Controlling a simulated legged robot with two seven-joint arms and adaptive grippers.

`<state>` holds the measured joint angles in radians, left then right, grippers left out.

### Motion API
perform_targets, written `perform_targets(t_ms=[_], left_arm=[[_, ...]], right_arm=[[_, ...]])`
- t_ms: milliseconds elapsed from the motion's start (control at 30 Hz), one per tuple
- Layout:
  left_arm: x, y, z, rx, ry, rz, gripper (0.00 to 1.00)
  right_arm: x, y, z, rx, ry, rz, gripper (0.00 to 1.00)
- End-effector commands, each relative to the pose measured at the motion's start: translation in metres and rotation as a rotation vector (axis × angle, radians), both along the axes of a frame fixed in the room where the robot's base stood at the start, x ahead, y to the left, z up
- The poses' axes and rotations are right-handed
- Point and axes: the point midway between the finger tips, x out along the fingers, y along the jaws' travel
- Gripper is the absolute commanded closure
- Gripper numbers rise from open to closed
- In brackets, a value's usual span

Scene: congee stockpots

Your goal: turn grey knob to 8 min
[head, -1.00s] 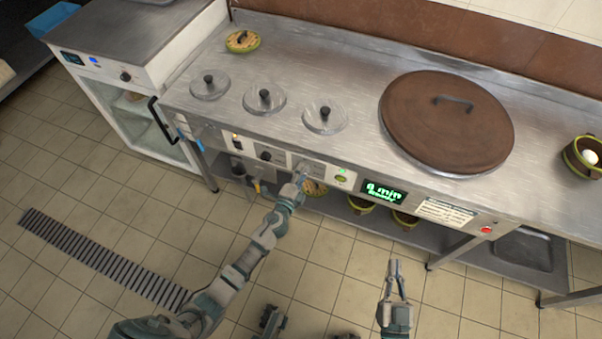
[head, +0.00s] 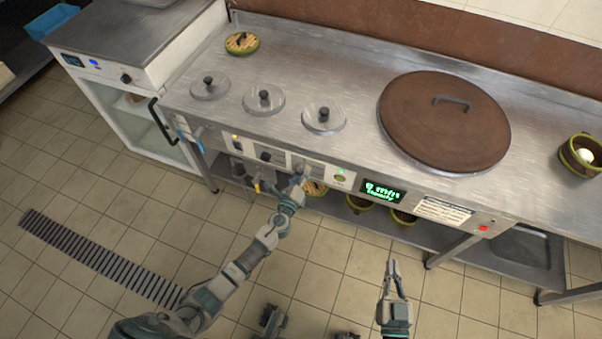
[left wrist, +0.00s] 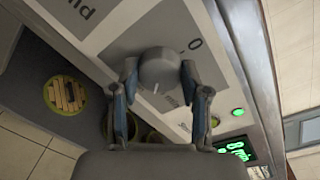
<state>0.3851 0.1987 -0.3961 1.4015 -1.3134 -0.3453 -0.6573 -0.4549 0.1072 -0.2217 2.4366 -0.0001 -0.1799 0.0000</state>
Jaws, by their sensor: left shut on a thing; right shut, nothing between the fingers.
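The grey knob (left wrist: 158,70) is on the pale front panel in the left wrist view, with a light pointer mark on its face. My left gripper (left wrist: 159,78) has a finger on each side of the knob and is shut on it. In the head view my left gripper (head: 300,170) is at the panel and mostly hides the knob. The green display (head: 383,191) shows a digit that looks like 8, then "min"; it also shows partly in the left wrist view (left wrist: 234,150). My right gripper (head: 393,266) is shut and empty, in front of the counter.
A black knob (head: 265,156) is left of my left gripper. Several small lids and a big brown lid (head: 445,120) are on the counter.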

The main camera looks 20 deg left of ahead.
Motion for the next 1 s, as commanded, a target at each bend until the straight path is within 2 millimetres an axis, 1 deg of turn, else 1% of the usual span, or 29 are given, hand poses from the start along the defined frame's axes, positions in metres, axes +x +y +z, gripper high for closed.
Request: perform_targets(t_ms=[33, 600, 633, 667, 700, 733, 1000], left_arm=[[-0.0025, -0.0008, -0.0073, 0.014, 0.011, -0.002, 0.89], [-0.0028, -0.0011, -0.0082, 0.045, 0.012, -0.003, 0.89], [-0.0028, -0.0011, -0.0082, 0.045, 0.012, -0.003, 0.52], [-0.0028, -0.0010, -0.0082, 0.045, 0.012, -0.003, 0.44], [-0.0027, -0.0008, -0.0078, 0.045, 0.011, -0.003, 0.34], [-0.0025, -0.0007, -0.0072, 0.045, 0.010, -0.002, 0.29], [-0.0019, -0.0005, -0.0022, 0.044, 0.002, -0.001, 0.29]], right_arm=[[0.0003, -0.0001, -0.0010, -0.001, 0.003, 0.000, 1.00], [0.0012, -0.0004, -0.0017, -0.005, 0.007, 0.000, 1.00], [0.0012, -0.0004, -0.0017, -0.005, 0.007, 0.000, 1.00], [0.0012, -0.0005, -0.0016, -0.005, 0.007, 0.000, 1.00], [0.0012, -0.0005, -0.0015, -0.005, 0.006, 0.000, 1.00], [0.0012, -0.0005, -0.0015, -0.005, 0.006, 0.000, 1.00], [0.0015, -0.0001, -0.0014, -0.006, 0.005, 0.002, 1.00]])
